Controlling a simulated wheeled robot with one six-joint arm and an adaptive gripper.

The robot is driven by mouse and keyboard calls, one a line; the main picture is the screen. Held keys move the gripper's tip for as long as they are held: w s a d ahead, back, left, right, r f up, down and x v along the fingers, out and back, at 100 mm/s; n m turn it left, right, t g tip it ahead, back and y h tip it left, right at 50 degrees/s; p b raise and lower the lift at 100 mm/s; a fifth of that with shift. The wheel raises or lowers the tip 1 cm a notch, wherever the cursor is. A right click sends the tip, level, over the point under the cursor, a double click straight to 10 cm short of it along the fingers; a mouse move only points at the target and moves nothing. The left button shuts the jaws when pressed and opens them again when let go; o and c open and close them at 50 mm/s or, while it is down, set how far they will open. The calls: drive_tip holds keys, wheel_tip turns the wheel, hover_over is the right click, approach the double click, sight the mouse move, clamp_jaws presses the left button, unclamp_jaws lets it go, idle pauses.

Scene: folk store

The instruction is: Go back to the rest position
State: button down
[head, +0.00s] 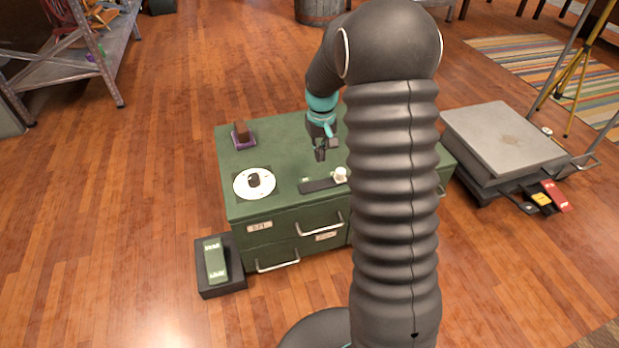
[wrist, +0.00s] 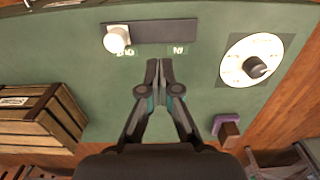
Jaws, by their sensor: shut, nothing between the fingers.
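My gripper (head: 320,152) hangs above the green cabinet top (head: 290,144), fingers pointing down, with nothing in it. In the wrist view my gripper (wrist: 159,64) has its fingertips together, over bare green surface. A dark slider track with a white knob (wrist: 117,39) lies just beyond the fingertips; the knob (head: 340,174) sits at one end of the track. A white round dial with a black knob (head: 254,180) is on the cabinet's left front. A brown block on a purple base (head: 241,134) stands at the back left. My arm hides part of the cabinet's right side.
A green pedal (head: 215,260) on a dark box stands on the floor at the cabinet's front left. A grey platform cart (head: 505,138) is at the right. A metal shelf (head: 80,60) stands at the back left. A wooden crate (wrist: 40,118) shows in the wrist view.

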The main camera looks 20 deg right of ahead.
idle(0.3)
drive_tip(key=s+a+r+t, duration=0.2)
drive_tip(key=s+r, duration=0.4)
drive_tip(key=s, duration=0.4)
drive_tip(key=s+a+r+t, duration=0.1)
drive_tip(key=s+a+r, duration=0.2)
drive_tip(key=s+r, duration=0.3)
drive_tip(key=s+a+r+t, duration=0.2)
drive_tip(key=s+r, duration=0.4)
drive_tip(key=s, duration=0.8)
drive_tip(key=shift+s+a+r+t, duration=0.2)
drive_tip(key=shift+s+a+t, duration=0.1)
drive_tip(key=shift+a, duration=0.3)
